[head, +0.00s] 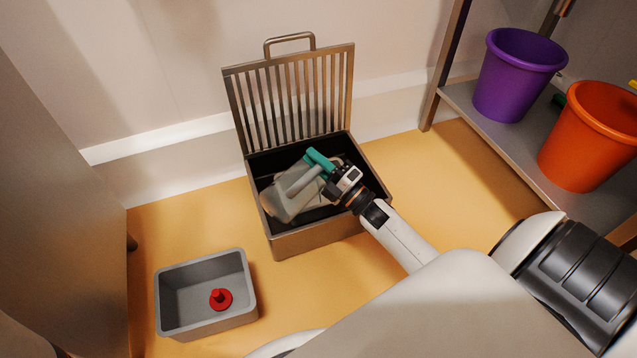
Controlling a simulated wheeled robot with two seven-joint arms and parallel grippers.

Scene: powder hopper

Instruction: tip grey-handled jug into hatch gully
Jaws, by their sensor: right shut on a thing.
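The grey-handled jug (283,203) is a translucent pale jug, tilted over inside the opening of the hatch gully (320,240). Its grey handle (304,180) faces up towards me. The jug's mouth and any contents cannot be made out. My left gripper is not in view.
A grey bin (205,332) with a red knobbed object (221,299) inside stands on the floor at the lower left. A purple bucket (510,80) and an orange bucket (585,140) stand on a shelf (500,135) at the right. Yellow floor is clear around the gully.

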